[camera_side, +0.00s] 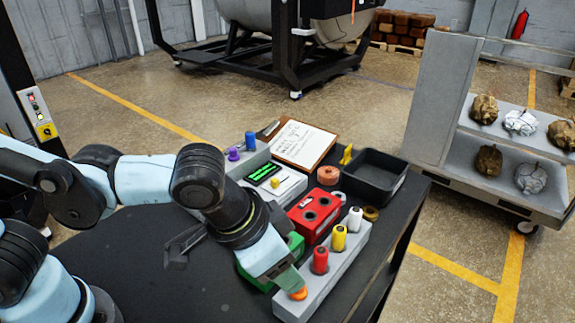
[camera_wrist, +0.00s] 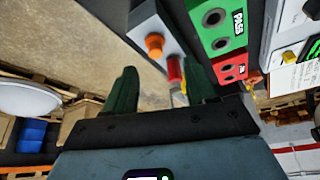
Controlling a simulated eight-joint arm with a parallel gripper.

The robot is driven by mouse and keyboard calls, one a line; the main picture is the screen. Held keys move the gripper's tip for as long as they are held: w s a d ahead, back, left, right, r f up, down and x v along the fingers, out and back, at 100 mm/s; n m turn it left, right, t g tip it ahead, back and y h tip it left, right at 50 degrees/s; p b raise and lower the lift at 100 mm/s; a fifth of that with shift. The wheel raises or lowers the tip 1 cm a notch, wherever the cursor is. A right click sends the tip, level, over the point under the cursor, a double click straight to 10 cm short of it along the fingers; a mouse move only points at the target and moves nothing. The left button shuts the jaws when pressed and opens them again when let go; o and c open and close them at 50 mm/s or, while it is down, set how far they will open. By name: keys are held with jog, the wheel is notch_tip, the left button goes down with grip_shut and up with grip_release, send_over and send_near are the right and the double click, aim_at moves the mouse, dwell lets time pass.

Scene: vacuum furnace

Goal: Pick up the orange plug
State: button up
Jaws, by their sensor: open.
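The orange plug (camera_side: 298,293) stands at the near end of a light grey block (camera_side: 323,278). It also shows in the wrist view (camera_wrist: 155,46), upright on the block, just beyond the fingertips and roughly between them across the picture. My gripper (camera_side: 288,277) is directly above or beside the plug in the side view, and its green fingers partly cover the plug. In the wrist view my gripper (camera_wrist: 161,70) is open with nothing held. I cannot tell whether a finger touches the plug.
On the same block stand a red plug (camera_side: 320,260), a yellow plug (camera_side: 339,238) and a white plug (camera_side: 354,219). A red box (camera_side: 314,215) with holes and a green box (camera_wrist: 214,30) marked PASS stand close beside it. A black tray (camera_side: 372,177) lies farther back.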

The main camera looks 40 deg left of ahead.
aim_at(291, 297)
jog(key=shift+d+x, duration=0.15)
jog(key=shift+x, duration=0.75)
jog(key=shift+d+x, duration=0.2)
jog(key=shift+x, duration=1.65)
jog(key=shift+s, duration=0.1)
grip_shut()
